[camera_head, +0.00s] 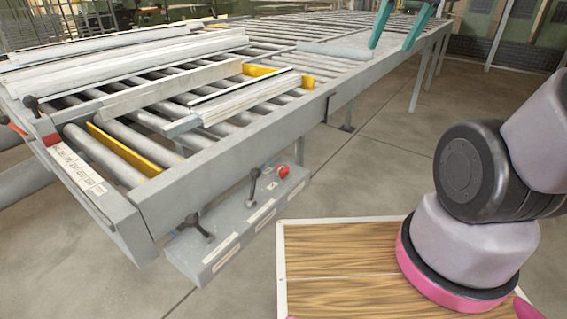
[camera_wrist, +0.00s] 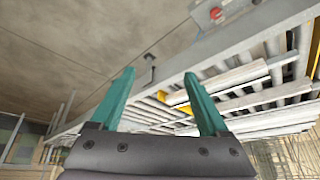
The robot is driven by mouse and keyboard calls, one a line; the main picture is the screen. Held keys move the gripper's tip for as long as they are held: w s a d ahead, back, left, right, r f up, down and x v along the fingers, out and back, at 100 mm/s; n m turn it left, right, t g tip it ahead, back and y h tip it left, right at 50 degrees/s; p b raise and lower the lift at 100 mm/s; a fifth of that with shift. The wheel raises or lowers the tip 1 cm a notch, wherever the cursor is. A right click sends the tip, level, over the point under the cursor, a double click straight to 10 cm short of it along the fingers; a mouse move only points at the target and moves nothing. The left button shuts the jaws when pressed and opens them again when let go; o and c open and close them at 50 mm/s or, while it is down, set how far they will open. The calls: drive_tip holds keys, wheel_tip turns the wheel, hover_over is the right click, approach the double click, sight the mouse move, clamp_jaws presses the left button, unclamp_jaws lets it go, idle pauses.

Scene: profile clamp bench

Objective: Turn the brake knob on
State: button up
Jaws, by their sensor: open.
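A grey control box (camera_head: 235,235) is fixed low along the near side of the roller bench. It carries two black lever-like knobs, a front knob (camera_head: 196,226) and a middle knob (camera_head: 254,182), and a red button (camera_head: 283,171) at its far end. The labels are too small to read, so I cannot tell which is the brake knob. My gripper (camera_head: 390,48) is open and empty, far beyond the box at the bench's far right. In the wrist view my gripper (camera_wrist: 160,73) shows two spread teal fingers; the red button (camera_wrist: 215,14) is at the top, well away from them.
The roller bench (camera_head: 240,135) carries pale profiles (camera_head: 245,98) and yellow strips (camera_head: 125,148). Another black lever (camera_head: 32,105) stands at its left end, by a red part. A wood-topped surface (camera_head: 335,260) is at the bottom. Open floor (camera_head: 385,160) lies right of the bench.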

drive_tip(key=w+a+f+n+g+h, duration=0.1)
drive_tip(key=w+a+f+n+g, duration=0.1)
drive_tip(key=w+a+f+n, duration=0.4)
drive_tip(key=n+g, duration=0.3)
drive_tip(key=n, duration=1.9)
approach(282, 166)
wheel_tip(282, 166, down, 9)
drive_tip(key=shift+w+d+r, duration=0.1)
drive_tip(key=shift+d, duration=0.05)
clamp_jaws()
